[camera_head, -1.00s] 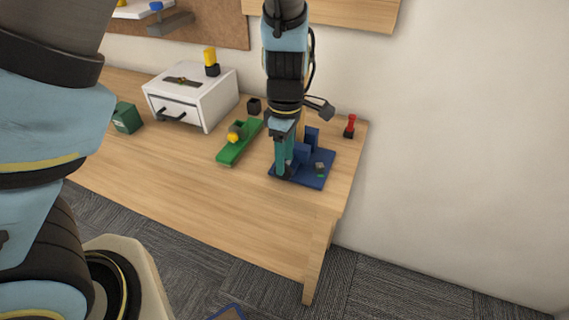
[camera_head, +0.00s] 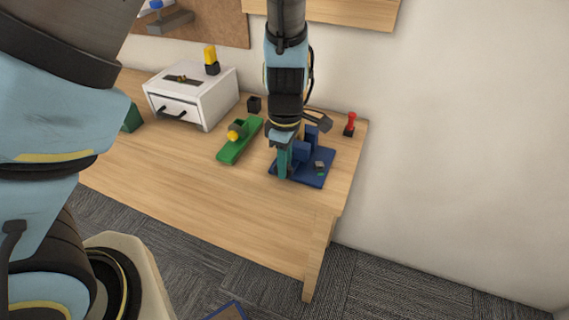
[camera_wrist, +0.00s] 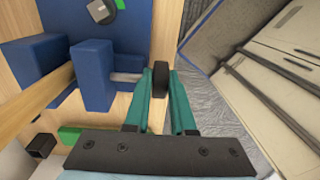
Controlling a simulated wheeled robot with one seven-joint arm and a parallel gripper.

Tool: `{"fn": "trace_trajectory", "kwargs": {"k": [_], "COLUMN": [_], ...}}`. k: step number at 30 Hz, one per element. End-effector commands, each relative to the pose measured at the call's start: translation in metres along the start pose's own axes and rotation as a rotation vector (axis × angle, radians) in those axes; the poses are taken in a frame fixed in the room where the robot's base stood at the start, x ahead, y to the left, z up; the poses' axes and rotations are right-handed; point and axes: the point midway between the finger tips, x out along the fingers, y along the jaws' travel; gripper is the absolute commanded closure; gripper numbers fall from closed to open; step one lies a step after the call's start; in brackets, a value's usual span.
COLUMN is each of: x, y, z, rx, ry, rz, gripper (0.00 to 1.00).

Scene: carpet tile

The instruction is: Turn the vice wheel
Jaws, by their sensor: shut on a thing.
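The blue vice (camera_head: 313,167) sits near the right end of the wooden bench, and its blue jaw blocks also show in the wrist view (camera_wrist: 92,76). The dark vice wheel (camera_wrist: 160,79) is on the near end of the vice's grey screw. My gripper (camera_wrist: 160,75) has its teal fingers on both sides of the wheel and is shut on it. In the head view my gripper (camera_head: 283,170) points down at the vice's left side, and the wheel is hidden there.
A green fixture (camera_head: 240,143) with a yellow knob lies left of the vice. A white drawer box (camera_head: 205,105) stands farther left. A red-topped peg (camera_head: 350,124) stands behind the vice at right. The bench's front is clear.

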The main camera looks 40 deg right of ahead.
Motion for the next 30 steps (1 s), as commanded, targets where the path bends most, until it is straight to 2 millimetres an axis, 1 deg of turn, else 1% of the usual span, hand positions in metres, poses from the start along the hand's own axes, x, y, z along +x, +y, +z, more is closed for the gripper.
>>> {"fn": "trace_trajectory", "kwargs": {"k": [2, 17, 23, 30], "x": [-0.0002, 0.0008, 0.0033, 0.0064], "y": [0.0000, 0.0004, 0.0014, 0.0017], "z": [0.0000, -0.0007, -0.0035, -0.0080], "rx": [0.000, -0.002, -0.004, -0.002], "ry": [0.000, -0.016, -0.084, -0.245], "rz": [0.000, 0.001, 0.003, 0.002], "gripper": [1.00, 1.00, 1.00, 1.00]}}
